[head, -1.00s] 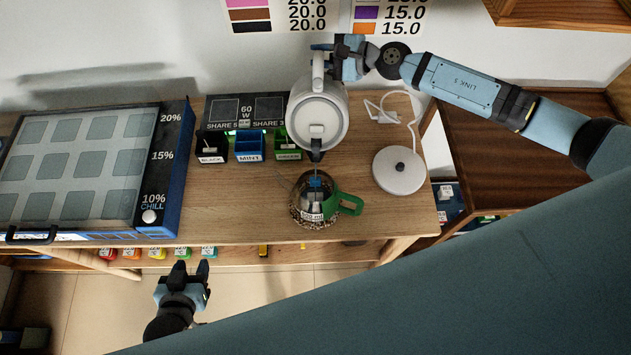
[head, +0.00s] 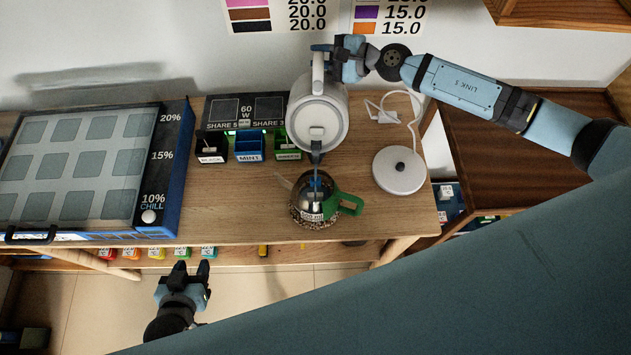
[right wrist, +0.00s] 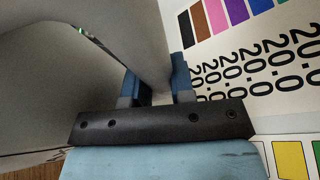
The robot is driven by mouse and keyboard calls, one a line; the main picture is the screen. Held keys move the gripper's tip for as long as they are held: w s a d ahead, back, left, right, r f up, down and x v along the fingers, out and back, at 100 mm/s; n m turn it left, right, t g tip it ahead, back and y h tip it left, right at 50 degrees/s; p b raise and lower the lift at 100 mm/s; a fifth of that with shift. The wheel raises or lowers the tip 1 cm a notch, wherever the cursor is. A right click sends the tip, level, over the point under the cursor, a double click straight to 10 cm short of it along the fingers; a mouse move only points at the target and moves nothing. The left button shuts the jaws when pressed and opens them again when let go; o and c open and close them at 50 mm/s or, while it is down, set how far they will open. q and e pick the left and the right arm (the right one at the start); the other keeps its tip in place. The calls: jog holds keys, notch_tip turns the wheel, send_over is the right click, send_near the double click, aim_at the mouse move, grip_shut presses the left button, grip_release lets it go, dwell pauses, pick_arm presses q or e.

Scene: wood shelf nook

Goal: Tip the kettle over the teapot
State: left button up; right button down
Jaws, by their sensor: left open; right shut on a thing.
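The white kettle (head: 318,115) is held above the back of the wooden table, tilted with its dark spout pointing toward the front. My right gripper (head: 322,50) is shut on the kettle's handle; in the right wrist view the fingers (right wrist: 155,88) close around a pale part of the kettle (right wrist: 90,90). The teapot (head: 312,203), glass with a green handle at its right, stands on the table just below the spout tip. The spout hides part of its top, and I cannot tell whether water flows. My left gripper (head: 190,272) is open and empty in front of the table.
The white kettle base (head: 398,171) with its cord sits at the right of the table (head: 225,205). Black, blue and green small bins (head: 249,146) stand behind the teapot. A large panelled case (head: 80,165) fills the left. A lower shelf holds small coloured tags.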

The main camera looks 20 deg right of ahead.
jog(key=shift+s+a+r+n+b, duration=0.1)
jog(key=shift+s+a+n+b, duration=0.2)
jog(key=shift+s+n+b, duration=0.3)
dwell(4.6)
jog(key=shift+s+a+r+n+t, duration=0.2)
jog(key=shift+s+r+n+t, duration=0.1)
jog(key=shift+s+t, duration=0.2)
dwell(2.3)
